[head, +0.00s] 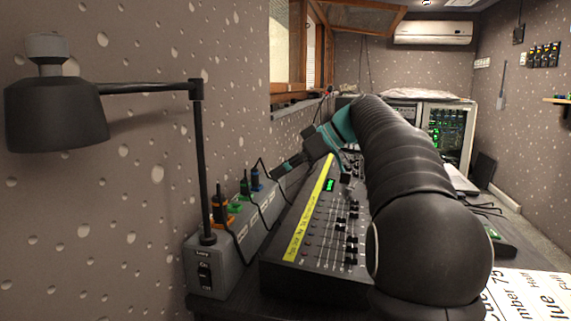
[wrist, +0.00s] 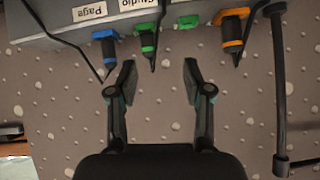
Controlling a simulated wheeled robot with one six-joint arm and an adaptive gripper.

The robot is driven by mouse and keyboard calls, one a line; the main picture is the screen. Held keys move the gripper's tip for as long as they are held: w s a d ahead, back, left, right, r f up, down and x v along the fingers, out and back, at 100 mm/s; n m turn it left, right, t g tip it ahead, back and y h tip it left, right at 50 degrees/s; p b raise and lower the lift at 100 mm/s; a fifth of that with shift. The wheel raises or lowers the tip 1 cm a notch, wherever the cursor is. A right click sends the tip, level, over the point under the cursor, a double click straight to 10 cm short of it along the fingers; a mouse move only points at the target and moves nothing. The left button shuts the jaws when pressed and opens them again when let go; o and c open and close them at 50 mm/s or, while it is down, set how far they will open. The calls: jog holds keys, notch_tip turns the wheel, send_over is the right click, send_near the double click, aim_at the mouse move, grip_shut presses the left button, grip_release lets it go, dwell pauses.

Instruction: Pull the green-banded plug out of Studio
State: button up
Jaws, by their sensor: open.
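The green-banded plug (wrist: 147,38) sits in the grey socket box (wrist: 45,38) under the upside-down label Studio (wrist: 138,4) in the wrist view. In the head view the plug (head: 244,184) stands upright in the box, its cord trailing off. My gripper (wrist: 158,80) is open and empty in the wrist view. Its fingertips are a little short of the plug and spread to either side of it, the plug lying nearer the left finger. In the head view my gripper (head: 279,172) is right of the blue plug (head: 255,177), and its fingertips are hard to make out.
A blue-banded plug (wrist: 105,45) labelled Page and an orange-banded plug (wrist: 233,30) flank the green one. An empty-looking green socket (wrist: 188,22) lies between green and orange. A black lamp (head: 199,160) rises from the box end. The mixing desk (head: 325,225) is beside the box.

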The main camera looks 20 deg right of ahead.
aim_at(250, 181)
jog(key=shift+n+t, duration=0.3)
jog(key=shift+n, duration=0.2)
jog(key=shift+w+a+f+b, duration=0.55)
jog(key=shift+w+a+f, duration=0.15)
jog(key=shift+w+a, duration=0.35)
jog(key=shift+w+a+f+b, duration=0.5)
jog(key=shift+w+a+f, duration=0.2)
jog(key=shift+w+a, duration=0.35)
jog(key=shift+w+a+f+b, duration=0.55)
jog(key=shift+w+a+f, duration=0.15)
jog(key=shift+w+a, duration=0.35)
jog(key=shift+d, duration=0.1)
grip_shut()
jog(key=shift+r, duration=0.2)
jog(key=shift+r+p, duration=1.75)
jog(key=shift+r, duration=0.4)
